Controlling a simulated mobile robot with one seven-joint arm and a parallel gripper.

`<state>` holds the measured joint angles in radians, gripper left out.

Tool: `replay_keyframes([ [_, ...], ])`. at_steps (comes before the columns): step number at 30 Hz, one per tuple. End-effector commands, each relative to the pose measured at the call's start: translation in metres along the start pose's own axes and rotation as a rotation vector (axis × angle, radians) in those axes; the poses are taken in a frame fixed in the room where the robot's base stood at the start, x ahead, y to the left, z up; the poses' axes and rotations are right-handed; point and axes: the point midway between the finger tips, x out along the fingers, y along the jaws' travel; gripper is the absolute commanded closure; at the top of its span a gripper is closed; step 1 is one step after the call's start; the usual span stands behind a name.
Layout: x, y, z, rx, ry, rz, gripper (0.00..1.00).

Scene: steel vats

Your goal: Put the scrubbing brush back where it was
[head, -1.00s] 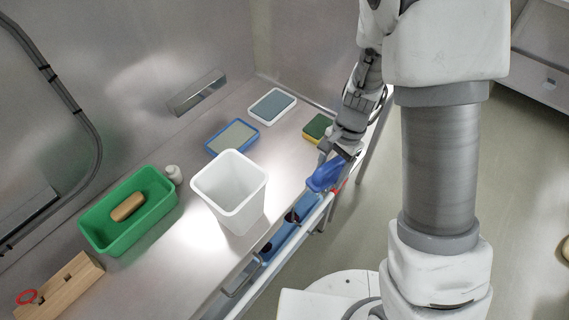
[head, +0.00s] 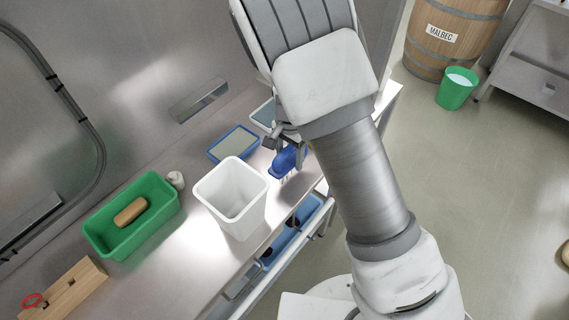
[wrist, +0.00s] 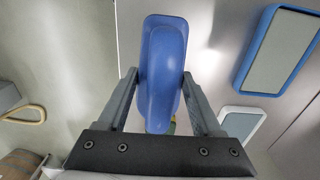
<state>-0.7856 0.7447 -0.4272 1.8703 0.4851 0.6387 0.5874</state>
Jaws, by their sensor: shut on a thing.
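The scrubbing brush (head: 284,163) is blue, with pale bristles pointing down. My gripper (head: 290,147) is shut on it and holds it above the steel table, right of the white bin. In the wrist view the brush (wrist: 162,70) sits between the two fingers of my gripper (wrist: 160,88), its blue back towards the camera. A blue-rimmed tray (head: 212,154) with a grey-green pad lies on the table, left of and behind the brush. A white-rimmed tray (head: 258,116) lies farther back, partly hidden by my arm; it also shows in the wrist view (wrist: 242,116).
The tall white bin (head: 221,210) stands close left of the brush. A green tub (head: 95,228) holding a brown oval object, a small white item (head: 175,180) and a wooden block (head: 72,291) are farther left.

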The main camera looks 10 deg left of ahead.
Motion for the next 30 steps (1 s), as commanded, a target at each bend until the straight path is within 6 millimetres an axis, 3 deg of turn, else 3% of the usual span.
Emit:
replay_keyframes([
  [3, 0.007, -0.012, 0.002, -0.001, 0.001, 0.0, 0.78],
  [8, 0.014, -0.015, 0.002, 0.001, -0.001, 0.0, 0.78],
  [16, 0.048, -0.015, 0.002, 0.001, 0.0, 0.001, 0.78],
  [25, 0.051, -0.015, 0.002, 0.001, 0.0, 0.0, 0.78],
  [26, 0.05, -0.015, 0.002, 0.001, 0.0, 0.0, 0.28],
  [30, 0.05, -0.015, 0.002, 0.001, 0.0, 0.0, 0.03],
])
